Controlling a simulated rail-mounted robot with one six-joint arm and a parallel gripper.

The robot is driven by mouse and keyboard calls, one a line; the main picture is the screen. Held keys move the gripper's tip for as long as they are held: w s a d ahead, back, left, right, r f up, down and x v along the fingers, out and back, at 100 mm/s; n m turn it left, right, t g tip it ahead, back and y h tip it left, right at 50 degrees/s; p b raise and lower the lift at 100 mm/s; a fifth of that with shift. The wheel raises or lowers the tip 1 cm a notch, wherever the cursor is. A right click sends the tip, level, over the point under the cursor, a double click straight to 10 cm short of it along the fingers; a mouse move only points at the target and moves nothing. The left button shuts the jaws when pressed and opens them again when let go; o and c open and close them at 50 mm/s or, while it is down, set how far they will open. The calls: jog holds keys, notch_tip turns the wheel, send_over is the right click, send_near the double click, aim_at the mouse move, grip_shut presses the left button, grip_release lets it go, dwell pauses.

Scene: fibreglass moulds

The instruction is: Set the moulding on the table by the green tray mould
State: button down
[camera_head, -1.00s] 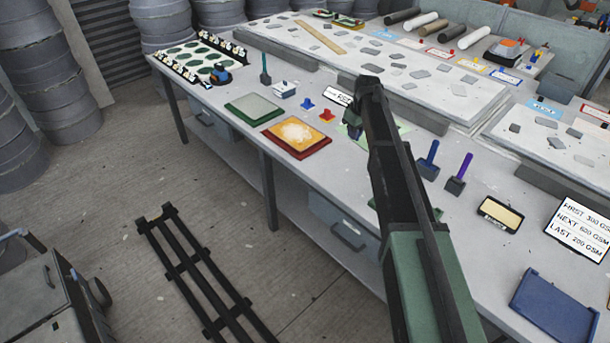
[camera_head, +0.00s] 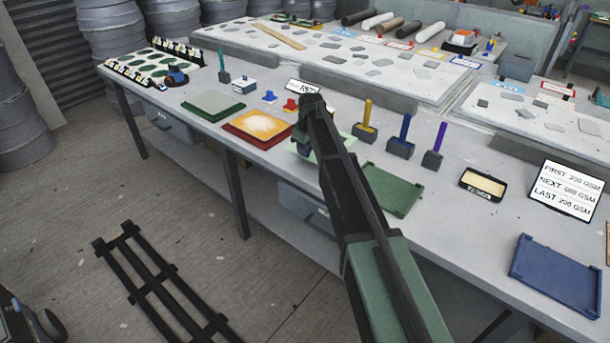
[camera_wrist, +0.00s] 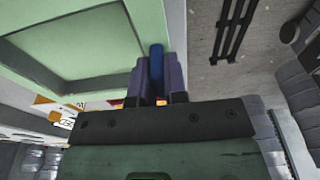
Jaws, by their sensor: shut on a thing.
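My gripper (camera_head: 303,143) is shut on a pale green moulding (camera_wrist: 80,45). The moulding shows in the head view as pale corners (camera_head: 345,138) around the gripper, mostly behind my arm. In the wrist view it spreads left of the fingers (camera_wrist: 155,82), with a blue piece (camera_wrist: 156,62) between them. An empty dark green tray mould (camera_head: 395,190) lies on the table to the right of my arm. The moulding appears over the table between this mould and a red-framed tray; its exact height cannot be told.
The red-framed tray (camera_head: 250,139) and a green-framed tray with a grey face (camera_head: 213,106) lie to the left. Yellow (camera_head: 367,125), blue (camera_head: 403,138) and purple (camera_head: 436,145) handled tools stand behind the green mould. A blue tray (camera_head: 555,276) lies far right. Bare table (camera_head: 455,225) shows between.

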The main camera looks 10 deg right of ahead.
notch_tip(320, 180, down, 5)
jog(key=b, duration=0.4)
jog(key=shift+r, duration=0.45)
jog(key=shift+f, duration=0.15)
jog(key=c, duration=1.2)
grip_release()
jog(key=shift+o, duration=0.2)
